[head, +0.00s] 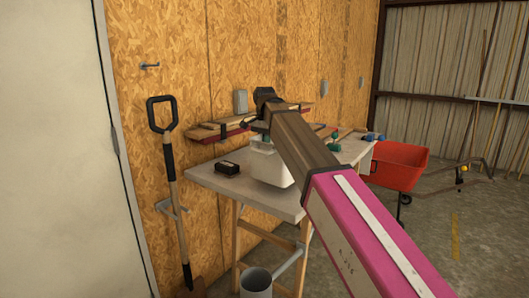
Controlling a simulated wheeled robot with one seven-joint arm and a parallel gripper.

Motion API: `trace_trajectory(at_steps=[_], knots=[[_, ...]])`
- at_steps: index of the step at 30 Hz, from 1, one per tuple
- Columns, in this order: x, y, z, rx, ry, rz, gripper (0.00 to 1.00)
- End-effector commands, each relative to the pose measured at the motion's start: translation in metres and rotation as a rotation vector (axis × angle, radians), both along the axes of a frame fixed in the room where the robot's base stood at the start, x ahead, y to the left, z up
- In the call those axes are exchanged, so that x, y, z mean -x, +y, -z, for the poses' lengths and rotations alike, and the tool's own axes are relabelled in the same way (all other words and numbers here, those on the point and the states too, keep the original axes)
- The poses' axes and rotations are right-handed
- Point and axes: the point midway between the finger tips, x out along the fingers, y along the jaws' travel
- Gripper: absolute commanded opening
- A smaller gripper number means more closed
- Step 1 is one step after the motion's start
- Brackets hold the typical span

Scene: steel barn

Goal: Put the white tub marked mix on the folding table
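The folding table (225,185) has a pale grey top on wooden legs and stands against the board wall. A white tub (268,167) shows over the middle of its top, partly hidden behind my arm. I cannot tell whether it rests on the top or is held just above it, and no mix marking is readable. My arm reaches from the lower right to above the tub. My gripper (263,140) seems to be at the tub's top, mostly hidden by the arm. Its fingers cannot be made out.
A small black box (227,168) lies left of the tub on the table. Green-topped (334,141) and blue items (373,137) are at its far right. A wall shelf (225,131) runs behind. A shovel (172,180), a grey bucket (256,282) and a red wheelbarrow (399,165) stand around.

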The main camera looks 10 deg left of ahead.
Motion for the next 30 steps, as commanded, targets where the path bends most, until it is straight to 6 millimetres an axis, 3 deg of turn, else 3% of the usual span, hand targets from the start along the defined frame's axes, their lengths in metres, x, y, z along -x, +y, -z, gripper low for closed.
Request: trace_trajectory(at_steps=[9, 20, 21, 23, 30], knots=[[0.001, 0.0, 0.035, 0.001, 0.0, 0.0, 0.0], [0.0, 0.0, 0.038, 0.001, 0.0, 0.0, 0.0], [0.0, 0.001, 0.039, 0.0, 0.0, 0.0, 0.14], [0.0, 0.001, 0.038, 0.0, 0.0, 0.0, 0.3], [0.0, 0.001, 0.038, 0.0, 0.0, 0.0, 0.3]])
